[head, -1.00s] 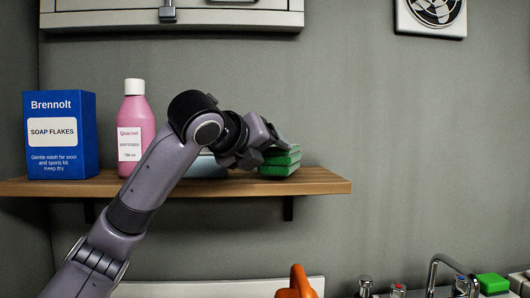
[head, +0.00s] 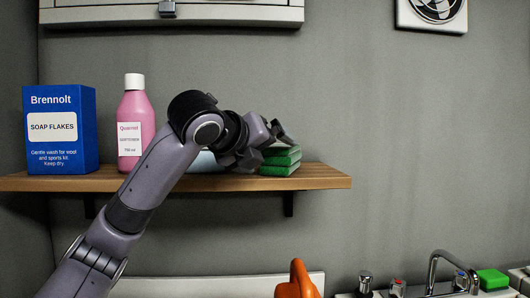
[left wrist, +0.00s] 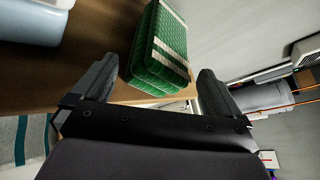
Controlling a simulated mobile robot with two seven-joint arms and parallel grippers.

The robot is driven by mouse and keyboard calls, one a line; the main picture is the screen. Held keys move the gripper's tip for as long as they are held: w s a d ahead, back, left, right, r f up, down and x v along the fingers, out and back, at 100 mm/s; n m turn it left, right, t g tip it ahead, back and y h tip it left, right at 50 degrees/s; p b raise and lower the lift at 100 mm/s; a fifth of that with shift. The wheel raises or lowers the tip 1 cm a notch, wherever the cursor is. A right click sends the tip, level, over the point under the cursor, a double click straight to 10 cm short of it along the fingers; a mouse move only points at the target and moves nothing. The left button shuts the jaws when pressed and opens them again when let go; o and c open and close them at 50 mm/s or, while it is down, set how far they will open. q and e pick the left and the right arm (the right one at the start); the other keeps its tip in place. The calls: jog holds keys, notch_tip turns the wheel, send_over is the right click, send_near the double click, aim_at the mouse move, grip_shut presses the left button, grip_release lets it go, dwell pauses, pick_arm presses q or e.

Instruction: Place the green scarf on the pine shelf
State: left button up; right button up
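The green scarf (head: 282,169), folded into a stacked block with pale stripes, rests on the right part of the pine shelf (head: 325,176). In the left wrist view the scarf (left wrist: 155,50) lies on the brown wood of the shelf (left wrist: 100,30). My left gripper (head: 264,152) is at the scarf's left side, its fingers spread wide. In the left wrist view my left gripper (left wrist: 158,80) has one finger on each side of the scarf's near end, with gaps showing. My arm hides part of the shelf. My right gripper is not in view.
A blue soap flakes box (head: 60,130) and a pink bottle (head: 134,125) stand on the shelf's left. A pale blue object (head: 206,162) sits behind my arm. Below are an orange object (head: 298,280), a tap (head: 440,262) and a green block (head: 492,279). The shelf's right end is free.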

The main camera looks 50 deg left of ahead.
pick_arm(q)
jog(key=v, duration=0.7)
dwell(0.3)
